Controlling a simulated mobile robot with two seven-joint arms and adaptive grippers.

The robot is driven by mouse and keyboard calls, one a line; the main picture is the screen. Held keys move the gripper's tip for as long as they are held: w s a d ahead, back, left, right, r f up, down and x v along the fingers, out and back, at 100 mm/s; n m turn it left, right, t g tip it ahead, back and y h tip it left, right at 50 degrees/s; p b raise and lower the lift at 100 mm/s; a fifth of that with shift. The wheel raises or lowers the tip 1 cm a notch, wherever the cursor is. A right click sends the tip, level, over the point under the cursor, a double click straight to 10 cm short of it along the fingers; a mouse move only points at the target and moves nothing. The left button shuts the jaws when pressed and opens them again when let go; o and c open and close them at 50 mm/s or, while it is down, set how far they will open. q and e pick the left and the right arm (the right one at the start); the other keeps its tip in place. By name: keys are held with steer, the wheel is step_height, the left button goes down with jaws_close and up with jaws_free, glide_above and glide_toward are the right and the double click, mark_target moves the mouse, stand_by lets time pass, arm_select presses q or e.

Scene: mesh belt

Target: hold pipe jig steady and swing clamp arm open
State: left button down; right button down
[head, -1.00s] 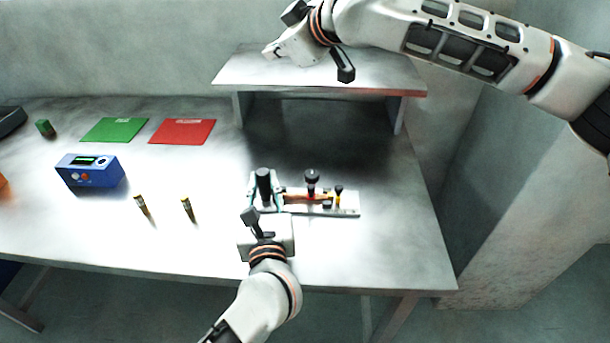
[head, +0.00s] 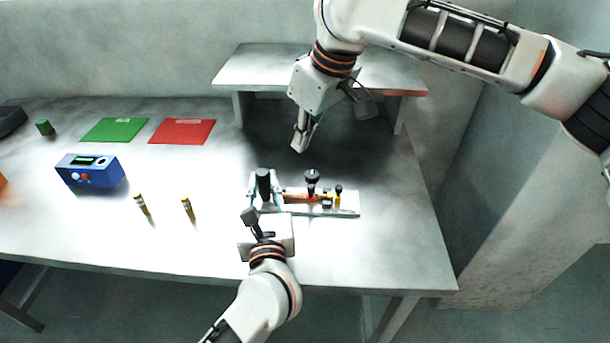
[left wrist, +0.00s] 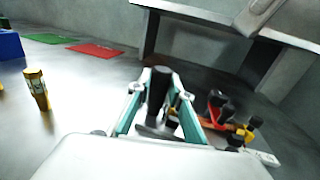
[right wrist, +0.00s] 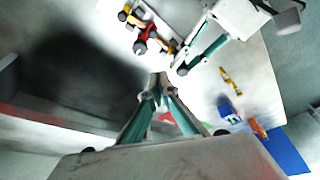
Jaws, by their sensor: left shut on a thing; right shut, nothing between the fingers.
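The pipe jig has a pale base plate (head: 346,211), a copper-orange pipe (head: 294,194) and a black upright handle (head: 263,181) at its left end. Its red clamp (head: 311,195) carries a black knob (head: 312,176); a yellow part with a smaller black knob (head: 338,189) is to the right. My left gripper (head: 263,196) is shut on the handle; its teal fingers flank the handle in the left wrist view (left wrist: 165,88). My right gripper (head: 299,148) is shut and empty, pointing down above and behind the jig, apart from it. The right wrist view shows the red clamp (right wrist: 148,31) beyond its fingertips.
A raised shelf (head: 250,68) stands behind, partly under my right arm. Two yellow-and-black cylinders (head: 142,205) (head: 188,209), a blue box (head: 90,171), a green mat (head: 114,130) and a red mat (head: 182,132) are left. The table right of the jig is clear.

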mark_target(311, 185)
steer(key=x, duration=1)
steer(key=shift+d, duration=0.1)
steer(key=shift+s+d, duration=0.45)
steer(key=shift+d, duration=0.15)
steer(key=shift+s+d, duration=0.45)
steer(key=shift+d, duration=0.2)
steer(key=shift+s+d, duration=0.25)
